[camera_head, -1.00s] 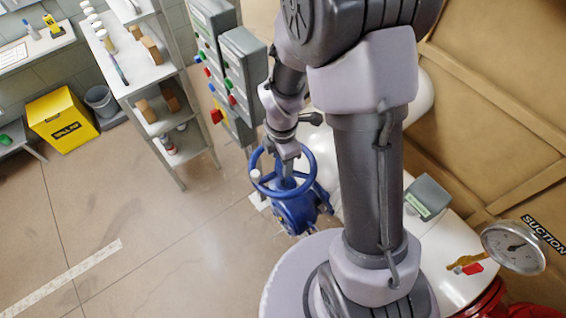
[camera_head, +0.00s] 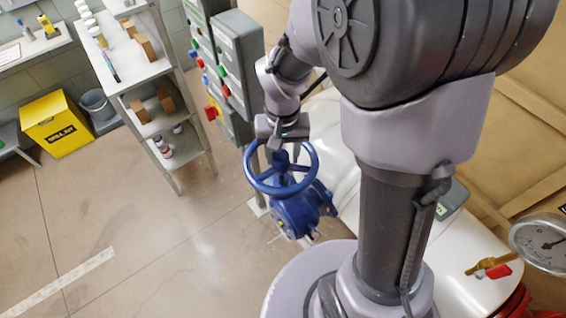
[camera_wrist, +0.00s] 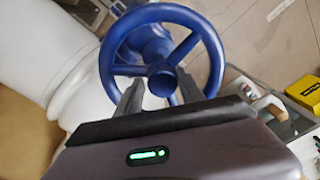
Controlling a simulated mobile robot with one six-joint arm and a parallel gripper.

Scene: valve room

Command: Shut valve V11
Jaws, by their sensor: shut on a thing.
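The blue valve handwheel (camera_head: 282,188) sits on a blue valve body (camera_head: 300,215) beside a white tank in the head view. No V11 tag is readable.
Grey control boxes (camera_head: 232,75) with coloured buttons stand close behind the wheel. A shelf unit (camera_head: 150,85) and a yellow spill-kit bin (camera_head: 57,125) are at left. A white tank (camera_head: 460,245), a gauge (camera_head: 541,243) and a red-handled cock are at right. Floor at lower left is clear.

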